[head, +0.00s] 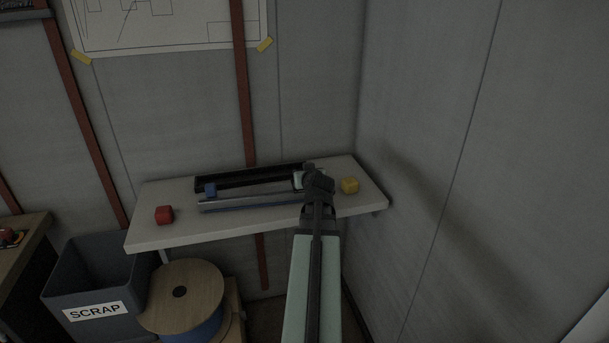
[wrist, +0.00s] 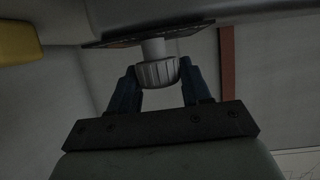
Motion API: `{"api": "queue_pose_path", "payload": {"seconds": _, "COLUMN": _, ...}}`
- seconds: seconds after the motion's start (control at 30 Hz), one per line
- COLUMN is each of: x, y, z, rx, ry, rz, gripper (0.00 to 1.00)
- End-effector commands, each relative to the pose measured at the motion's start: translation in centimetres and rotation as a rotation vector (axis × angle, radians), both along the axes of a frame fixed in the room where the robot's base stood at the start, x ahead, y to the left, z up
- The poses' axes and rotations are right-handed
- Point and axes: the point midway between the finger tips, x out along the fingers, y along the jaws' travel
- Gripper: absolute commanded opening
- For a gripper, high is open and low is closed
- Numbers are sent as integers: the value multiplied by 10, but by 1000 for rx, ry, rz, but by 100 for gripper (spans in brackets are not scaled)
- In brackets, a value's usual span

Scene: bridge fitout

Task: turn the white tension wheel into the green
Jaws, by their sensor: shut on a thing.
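The white tension wheel (wrist: 157,73), ribbed round its rim, shows in the wrist view on a short pale stem below a dark flat plate (wrist: 125,41). My gripper (wrist: 160,84) has one dark finger on each side of the wheel and is shut on it. In the head view my gripper (head: 312,174) is at the right end of a long dark and grey device (head: 250,203) on the shelf. The wheel is hidden there behind my arm. A small pale green patch (head: 298,180) shows just left of the gripper. No scale or green mark is readable.
The white shelf (head: 160,238) also holds a red cube (head: 164,214), a blue cube (head: 210,189) by the device's left end, and a yellow cube (head: 349,185) close right of my gripper. A scrap bin (head: 75,280) and cable reel (head: 195,288) stand below left. Walls stand behind and right.

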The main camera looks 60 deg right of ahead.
Motion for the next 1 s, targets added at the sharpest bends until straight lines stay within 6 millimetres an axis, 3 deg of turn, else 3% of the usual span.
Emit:
{"api": "queue_pose_path", "payload": {"seconds": 0.67, "x": 0, "y": 0, "z": 0, "rx": 2, "ry": 0, "rz": -42, "gripper": 17}}
{"api": "queue_pose_path", "payload": {"seconds": 0.7, "x": 0, "y": 0, "z": 0, "rx": 2, "ry": 0, "rz": -42, "gripper": 49}}
{"api": "queue_pose_path", "payload": {"seconds": 0.9, "x": 0, "y": 0, "z": 0, "rx": 1, "ry": 0, "rz": -41, "gripper": 68}}
{"api": "queue_pose_path", "payload": {"seconds": 1.0, "x": 0, "y": 0, "z": 0, "rx": 1, "ry": 0, "rz": -41, "gripper": 69}}
